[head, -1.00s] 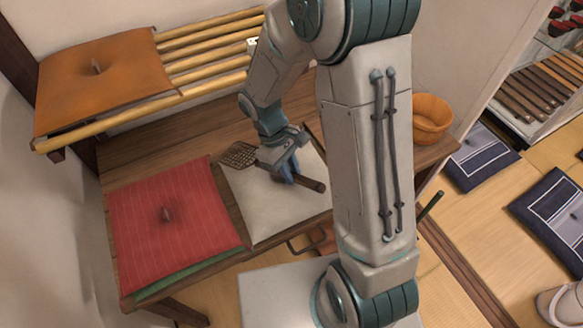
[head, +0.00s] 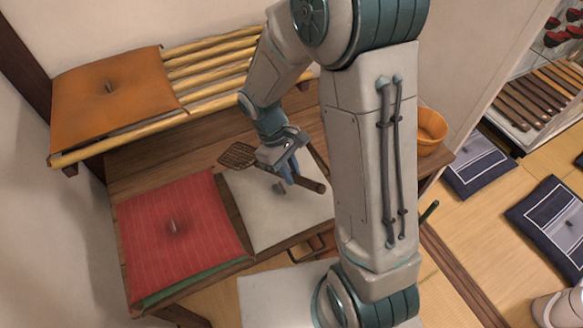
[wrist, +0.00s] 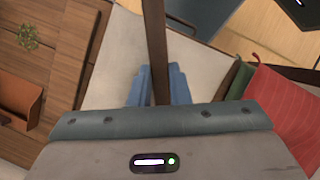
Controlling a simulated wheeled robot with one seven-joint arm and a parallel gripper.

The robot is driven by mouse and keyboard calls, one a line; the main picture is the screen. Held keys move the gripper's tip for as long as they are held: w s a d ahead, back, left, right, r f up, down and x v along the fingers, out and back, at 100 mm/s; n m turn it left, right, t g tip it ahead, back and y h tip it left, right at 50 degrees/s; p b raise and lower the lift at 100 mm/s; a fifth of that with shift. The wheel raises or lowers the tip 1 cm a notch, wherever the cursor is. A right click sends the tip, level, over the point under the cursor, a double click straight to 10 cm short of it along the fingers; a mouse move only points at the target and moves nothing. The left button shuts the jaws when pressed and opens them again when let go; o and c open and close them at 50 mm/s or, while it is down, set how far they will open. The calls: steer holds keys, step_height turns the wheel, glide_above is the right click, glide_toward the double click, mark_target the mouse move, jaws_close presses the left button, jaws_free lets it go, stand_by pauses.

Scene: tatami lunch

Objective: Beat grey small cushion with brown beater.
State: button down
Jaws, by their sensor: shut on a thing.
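The grey small cushion (head: 270,220) is pale and flat on the wooden table, with a dark tuft near its middle. The wrist view also shows its pale surface (wrist: 108,62). My gripper (head: 288,174) is over this cushion, its blue fingers shut on the handle of the brown beater (head: 237,156). The beater's lattice head points left, at the cushion's far left corner, and the handle end points right. The beater appears a little above the cushion. In the wrist view the dark handle (wrist: 156,45) runs between the blue fingers (wrist: 155,88).
A red cushion (head: 205,215) lies left of the grey one, with a green cushion (head: 188,284) under it. An orange cushion (head: 110,90) rests on a bamboo rack (head: 210,88) behind. A wooden tub (head: 431,130) stands at the right. Blue cushions (head: 480,162) lie on the floor.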

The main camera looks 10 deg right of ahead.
step_height(320, 180, down, 8)
steer(key=b, duration=0.4)
steer(key=shift+r+b, duration=0.25)
steer(key=shift+b, duration=0.1)
step_height(320, 180, up, 10)
steer(key=p, duration=0.8)
steer(key=shift+f, duration=0.1)
